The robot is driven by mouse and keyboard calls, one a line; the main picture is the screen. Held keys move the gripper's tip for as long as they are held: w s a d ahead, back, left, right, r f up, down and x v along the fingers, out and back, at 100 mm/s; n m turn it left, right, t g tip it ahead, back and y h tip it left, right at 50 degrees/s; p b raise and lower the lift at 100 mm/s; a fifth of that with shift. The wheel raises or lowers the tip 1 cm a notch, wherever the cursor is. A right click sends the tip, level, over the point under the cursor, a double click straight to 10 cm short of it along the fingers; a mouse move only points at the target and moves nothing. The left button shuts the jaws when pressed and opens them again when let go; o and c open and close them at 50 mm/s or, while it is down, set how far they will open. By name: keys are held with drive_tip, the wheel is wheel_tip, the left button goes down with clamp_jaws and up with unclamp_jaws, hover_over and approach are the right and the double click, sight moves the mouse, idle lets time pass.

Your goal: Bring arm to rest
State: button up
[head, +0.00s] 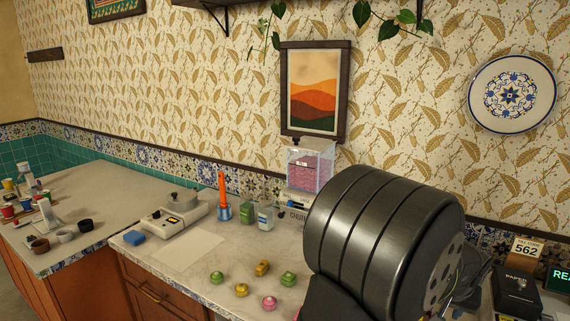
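My gripper is not in view. A large dark ribbed cylinder close to the camera fills the right middle of the head view. It looks like part of my arm, but I cannot tell for sure. It hides much of the counter behind it, and no samovar or teapot can be made out.
Cups and paints stand at left. A black box (516,293) stands right.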

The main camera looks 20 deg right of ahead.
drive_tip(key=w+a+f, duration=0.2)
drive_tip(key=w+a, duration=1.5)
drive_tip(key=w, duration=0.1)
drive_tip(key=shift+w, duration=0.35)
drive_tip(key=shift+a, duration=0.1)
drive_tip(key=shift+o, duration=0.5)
